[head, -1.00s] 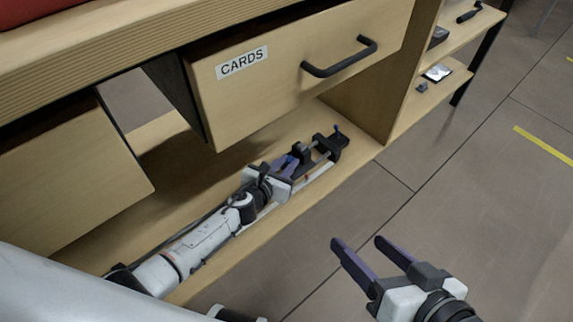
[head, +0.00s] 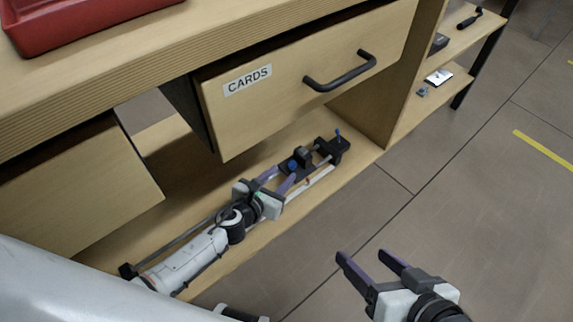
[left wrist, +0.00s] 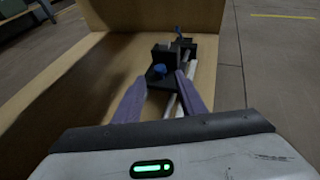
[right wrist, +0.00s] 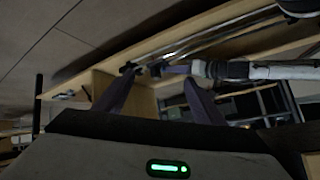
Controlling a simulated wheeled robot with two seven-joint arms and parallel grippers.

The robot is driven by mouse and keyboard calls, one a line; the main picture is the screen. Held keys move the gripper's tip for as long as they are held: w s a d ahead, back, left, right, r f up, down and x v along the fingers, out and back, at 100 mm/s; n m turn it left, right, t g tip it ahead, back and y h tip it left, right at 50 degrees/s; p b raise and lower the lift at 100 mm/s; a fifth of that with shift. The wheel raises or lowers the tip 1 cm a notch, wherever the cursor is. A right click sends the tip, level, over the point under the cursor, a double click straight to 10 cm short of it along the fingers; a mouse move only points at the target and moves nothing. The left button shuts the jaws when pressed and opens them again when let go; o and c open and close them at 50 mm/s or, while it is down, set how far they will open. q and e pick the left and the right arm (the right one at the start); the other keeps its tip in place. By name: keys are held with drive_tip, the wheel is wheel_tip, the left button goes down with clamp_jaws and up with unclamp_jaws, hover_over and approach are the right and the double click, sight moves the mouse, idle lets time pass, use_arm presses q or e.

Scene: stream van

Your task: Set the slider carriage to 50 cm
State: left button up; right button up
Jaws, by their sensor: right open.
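The slider lies on the low shelf, with metal rails (head: 318,177) and a black end block (head: 335,150) with a blue knob at the far end. The black carriage (head: 302,160) sits on the rails near that end; it also shows in the left wrist view (left wrist: 158,82) with a blue knob. My left gripper (head: 278,178) is above the rails, its purple fingers apart, pointing at the carriage. The tips appear just short of the carriage; contact cannot be told. No scale marks are readable. My right gripper (head: 367,258) is open and empty over the floor.
A drawer labelled CARDS (head: 300,90) with a black handle hangs open above the slider. An upright wooden panel (head: 375,112) stands beyond the end block. A red tray (head: 80,18) sits on the counter. The floor (head: 450,200) at right is clear.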

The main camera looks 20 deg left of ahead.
use_arm(q)
drive_tip(key=shift+p+v, duration=0.55)
drive_tip(key=shift+v, duration=1.85)
use_arm(e)
drive_tip(key=shift+s+d+f+g+h, duration=0.2)
drive_tip(key=shift+d+f+g+h, duration=0.15)
drive_tip(key=shift+d+f, duration=0.25)
use_arm(q)
drive_tip(key=shift+f, duration=0.1)
use_arm(e)
drive_tip(key=shift+s, duration=0.1)
